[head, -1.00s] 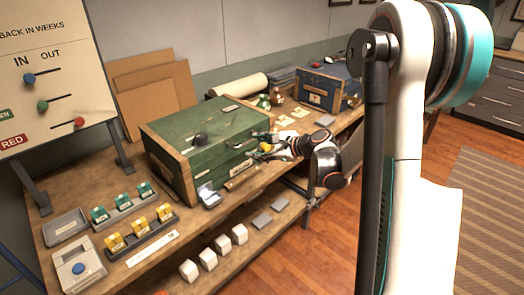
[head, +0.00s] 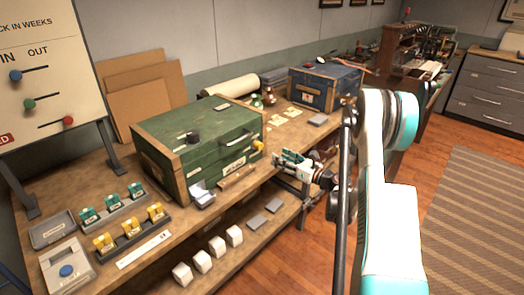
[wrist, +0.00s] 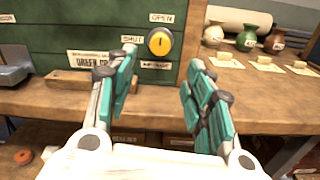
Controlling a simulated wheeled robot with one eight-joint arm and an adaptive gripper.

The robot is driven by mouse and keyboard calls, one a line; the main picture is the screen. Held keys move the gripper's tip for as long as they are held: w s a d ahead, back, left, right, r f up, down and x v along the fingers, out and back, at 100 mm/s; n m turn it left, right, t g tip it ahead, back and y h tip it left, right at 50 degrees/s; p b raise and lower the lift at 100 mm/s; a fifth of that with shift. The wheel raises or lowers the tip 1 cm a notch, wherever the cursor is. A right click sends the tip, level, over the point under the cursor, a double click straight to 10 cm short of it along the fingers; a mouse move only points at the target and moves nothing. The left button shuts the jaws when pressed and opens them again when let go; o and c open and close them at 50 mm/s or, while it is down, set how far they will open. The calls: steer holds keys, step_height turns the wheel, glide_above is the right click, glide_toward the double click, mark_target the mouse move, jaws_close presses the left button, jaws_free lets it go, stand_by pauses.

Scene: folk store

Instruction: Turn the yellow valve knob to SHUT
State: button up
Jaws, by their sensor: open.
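The yellow valve knob (head: 258,146) is on the front of the green chest (head: 190,172), near its right end. In the wrist view the round yellow knob (wrist: 159,43) has a small dark upright mark on its face. An OPEN label (wrist: 161,18) is above it, a SHUT label (wrist: 132,40) to its left, and a third label, hard to read, below. My gripper (wrist: 162,68) is open and empty, its fingers spread to either side below the knob. In the head view my gripper (head: 281,157) is apart from the knob, to its lower right.
Small jars (wrist: 246,40) and cards stand right of the chest. The blue chest (head: 325,88) is farther back. The bench edge runs below my fingers.

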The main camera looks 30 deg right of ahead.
mark_target(261, 147)
steer(key=b+x, duration=0.2)
steer(key=x, duration=0.8)
steer(key=shift+w+a+b, duration=0.1)
steer(key=shift+w+b, duration=0.25)
steer(key=shift+c, duration=0.3)
steer(key=c, duration=1)
